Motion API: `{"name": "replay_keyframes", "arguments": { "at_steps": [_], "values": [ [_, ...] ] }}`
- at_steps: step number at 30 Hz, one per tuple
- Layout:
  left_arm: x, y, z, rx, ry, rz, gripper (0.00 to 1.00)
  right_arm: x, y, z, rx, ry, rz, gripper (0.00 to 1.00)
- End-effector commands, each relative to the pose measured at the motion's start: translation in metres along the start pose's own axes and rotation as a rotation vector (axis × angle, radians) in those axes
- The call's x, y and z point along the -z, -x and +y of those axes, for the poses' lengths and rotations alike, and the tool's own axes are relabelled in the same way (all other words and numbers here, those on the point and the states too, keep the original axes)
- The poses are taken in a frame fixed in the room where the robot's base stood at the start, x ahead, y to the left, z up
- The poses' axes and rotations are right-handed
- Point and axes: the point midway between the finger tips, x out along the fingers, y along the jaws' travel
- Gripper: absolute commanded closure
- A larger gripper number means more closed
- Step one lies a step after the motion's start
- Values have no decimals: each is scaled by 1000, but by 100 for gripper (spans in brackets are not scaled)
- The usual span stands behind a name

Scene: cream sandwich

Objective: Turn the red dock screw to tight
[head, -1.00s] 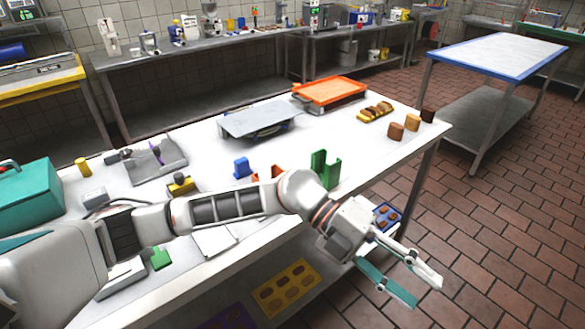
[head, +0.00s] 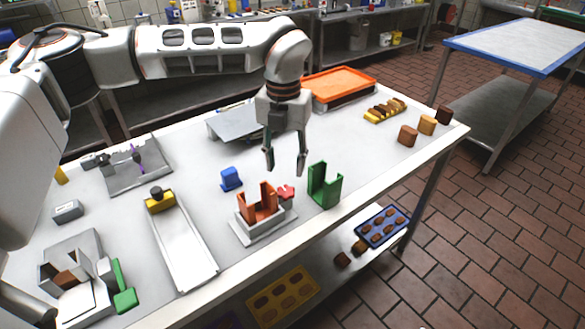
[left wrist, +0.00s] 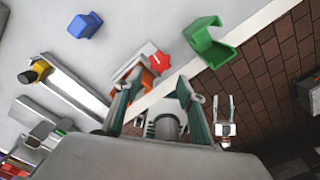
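The red dock screw (head: 286,191) has a star-shaped knob. It sits at the right side of the dock (head: 248,228), a pale grey base bearing an orange holder (head: 262,204). My left gripper (head: 285,168) points down above and just behind the screw, its fingers apart and empty. In the left wrist view the red screw (left wrist: 161,62) shows just beyond the open fingertips (left wrist: 157,84), with a pale line on its face. The fingers partly hide the orange holder there. My right gripper (left wrist: 224,102) shows small in the left wrist view, fingers apart, over the floor side.
A green holder (head: 323,188) stands close right of the dock. A blue block (head: 231,178) lies behind left, and a long metal tray (head: 182,245) with a yellow end lies left. The table's front edge runs close by. Bare table lies behind the dock.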

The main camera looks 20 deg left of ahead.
Motion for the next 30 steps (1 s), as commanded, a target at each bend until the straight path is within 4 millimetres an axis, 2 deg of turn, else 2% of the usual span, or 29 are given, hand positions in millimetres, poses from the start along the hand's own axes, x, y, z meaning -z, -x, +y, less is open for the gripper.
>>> {"name": "replay_keyframes", "arguments": {
  "at_steps": [5,11,18,24,30],
  "values": [
    [0,-8,2,-6,4,1,61,-12,6,-5,6,-3,-22,60],
    [0,-38,2,-4,3,2,61,-24,12,-10,14,-6,-49,60],
    [0,-68,2,-3,2,1,61,-17,11,-8,13,-4,-42,60],
    [0,-77,1,-3,3,-1,61,-8,11,-6,10,-4,-28,60],
    [0,-78,1,-3,2,-1,61,-7,11,-5,9,-4,-25,60]
  ]
}}
